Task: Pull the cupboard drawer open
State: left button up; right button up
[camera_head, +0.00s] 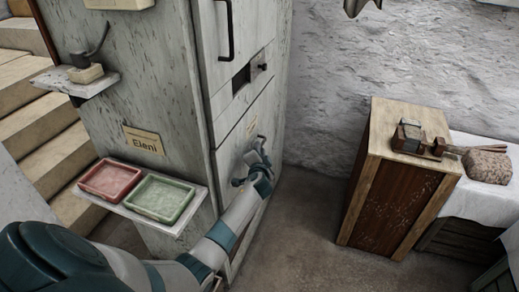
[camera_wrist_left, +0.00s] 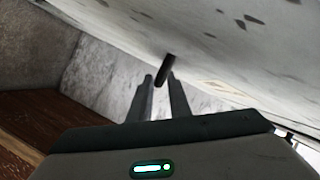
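The cupboard (camera_head: 208,100) is tall, pale and weathered, left of centre in the head view. My left gripper (camera_head: 255,160) is at its lower front panel. In the left wrist view a short dark handle (camera_wrist_left: 166,70) stands out from the pale front. The fingers of my left gripper (camera_wrist_left: 161,84) point at it and are apart, with the handle's near end between the tips. A gap shows on the left side of the handle; contact on the right side cannot be told. In the head view my gripper hides most of this handle. My right gripper is not in view.
A shelf with a red tray (camera_head: 110,180) and a green tray (camera_head: 160,198) juts from the cupboard's left side, close to my left arm. A wooden cabinet (camera_head: 388,195) stands at the right. The floor (camera_head: 300,225) between is clear.

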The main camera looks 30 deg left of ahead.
pick_arm(q)
jog(key=shift+w+a+f, duration=0.15)
jog(key=shift+w+a, duration=0.2)
jog(key=shift+w, duration=0.2)
jog(key=shift+w+a, duration=0.15)
jog(key=shift+c, duration=0.3)
grip_shut()
jog(key=shift+f, duration=0.1)
